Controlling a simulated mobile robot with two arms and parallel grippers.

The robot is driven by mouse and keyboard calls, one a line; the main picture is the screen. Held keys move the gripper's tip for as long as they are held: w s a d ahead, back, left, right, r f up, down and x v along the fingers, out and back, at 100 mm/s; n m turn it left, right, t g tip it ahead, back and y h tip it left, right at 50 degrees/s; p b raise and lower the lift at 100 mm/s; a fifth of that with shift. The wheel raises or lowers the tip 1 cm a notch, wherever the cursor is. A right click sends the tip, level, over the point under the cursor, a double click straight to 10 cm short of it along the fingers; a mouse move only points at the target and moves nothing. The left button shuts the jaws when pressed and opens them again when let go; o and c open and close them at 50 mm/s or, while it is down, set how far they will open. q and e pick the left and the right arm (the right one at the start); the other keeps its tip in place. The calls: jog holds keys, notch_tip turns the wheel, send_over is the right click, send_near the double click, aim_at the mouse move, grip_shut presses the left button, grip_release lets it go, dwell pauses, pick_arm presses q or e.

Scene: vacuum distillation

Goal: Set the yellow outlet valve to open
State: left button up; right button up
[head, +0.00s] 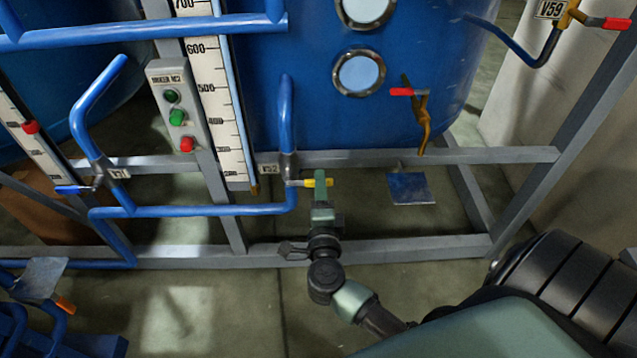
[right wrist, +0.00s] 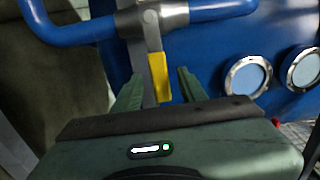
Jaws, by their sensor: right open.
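The yellow outlet valve's handle (head: 313,183) is a short yellow lever on the blue pipe beside the V32 tag, low in front of the blue tank. In the right wrist view the yellow handle (right wrist: 159,77) hangs from a grey metal valve body (right wrist: 152,18) on the blue pipe. My right gripper (head: 320,176) is at the handle, its green fingers pointing toward the valve. In the right wrist view the gripper (right wrist: 160,82) is open, with the handle between its two fingers and gaps showing on both sides. My left gripper is not in view.
The blue tank (head: 300,110) stands behind a grey frame (head: 380,248). A blue-handled valve (head: 72,189) is to the left, a red-handled valve (head: 404,92) to the upper right. A control box (head: 178,105) and a level scale (head: 217,110) are at left. The blue pipe (head: 230,210) runs close beside the gripper.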

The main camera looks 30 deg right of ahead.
jog(key=shift+x, duration=0.95)
grip_shut()
dwell(0.7)
